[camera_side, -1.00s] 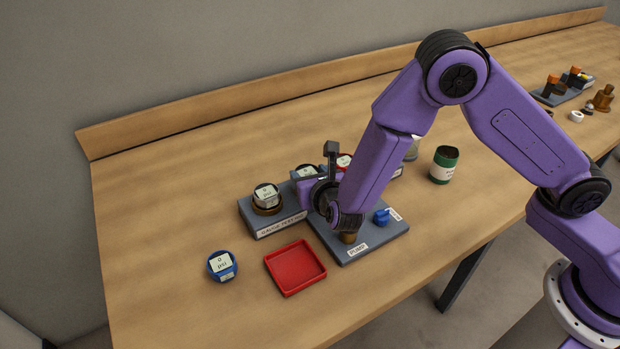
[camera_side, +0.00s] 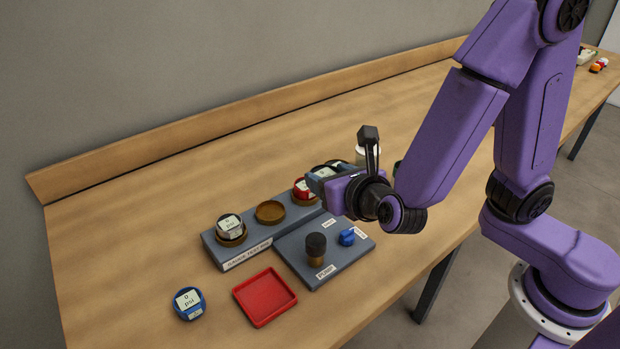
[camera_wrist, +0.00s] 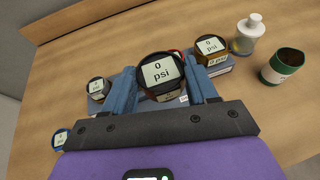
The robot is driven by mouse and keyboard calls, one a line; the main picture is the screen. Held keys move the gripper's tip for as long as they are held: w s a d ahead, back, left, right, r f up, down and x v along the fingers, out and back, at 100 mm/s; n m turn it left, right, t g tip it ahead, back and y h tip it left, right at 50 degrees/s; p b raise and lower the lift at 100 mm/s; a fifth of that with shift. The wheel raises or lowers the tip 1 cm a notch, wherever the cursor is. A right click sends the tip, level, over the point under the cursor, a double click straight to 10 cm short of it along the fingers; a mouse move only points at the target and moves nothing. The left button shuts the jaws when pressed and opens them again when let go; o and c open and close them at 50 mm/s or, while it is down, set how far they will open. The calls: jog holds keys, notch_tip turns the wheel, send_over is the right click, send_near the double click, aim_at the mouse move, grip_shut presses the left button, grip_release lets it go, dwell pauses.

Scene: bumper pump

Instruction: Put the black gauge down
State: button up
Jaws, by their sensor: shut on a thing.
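My gripper (camera_side: 326,180) is shut on the black gauge (camera_wrist: 162,71). In the wrist view the gauge sits between the two blue fingers, face toward the camera, reading 0 psi. In the side view the gripper holds it above the back right end of the grey gauge rack (camera_side: 212,246), partly hiding that end. An empty brass socket (camera_side: 270,211) shows in the rack. A dark-rimmed gauge (camera_side: 230,226) stands in the socket to its left, and a red gauge (camera_side: 303,189) to its right. The gap under the held gauge is hard to judge.
The pump (camera_side: 316,248), with a black knob, and a blue valve (camera_side: 347,237) stand on a plate in front of the rack. A red tray (camera_side: 264,298) and a blue gauge (camera_side: 189,303) lie at front left. A green-banded jar (camera_wrist: 286,66) stands at right.

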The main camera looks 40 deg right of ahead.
jog(key=s+a+f+n+g+y, duration=0.1)
jog(key=s+a+f+n+y, duration=0.15)
jog(key=s+n+y, duration=0.3)
jog(key=s+a+f+n+y, duration=0.1)
jog(key=s+a+n+y, duration=0.3)
jog(key=s, duration=0.3)
jog(key=shift+m+y, duration=0.25)
jog(key=shift+y, duration=0.1)
jog(key=w+a+f, duration=0.8)
jog(key=w+f, duration=0.1)
jog(key=shift+w+a+f, duration=0.15)
jog(key=shift+a+f, duration=0.1)
jog(key=shift+a, duration=0.05)
jog(key=shift+w+a+f, duration=0.15)
jog(key=shift+f, duration=1.55)
jog(key=shift+f, duration=0.1)
jog(key=o, duration=1.1)
jog(key=shift+f+g, duration=0.1)
jog(key=shift+g, duration=0.2)
jog(key=shift+o, duration=0.2)
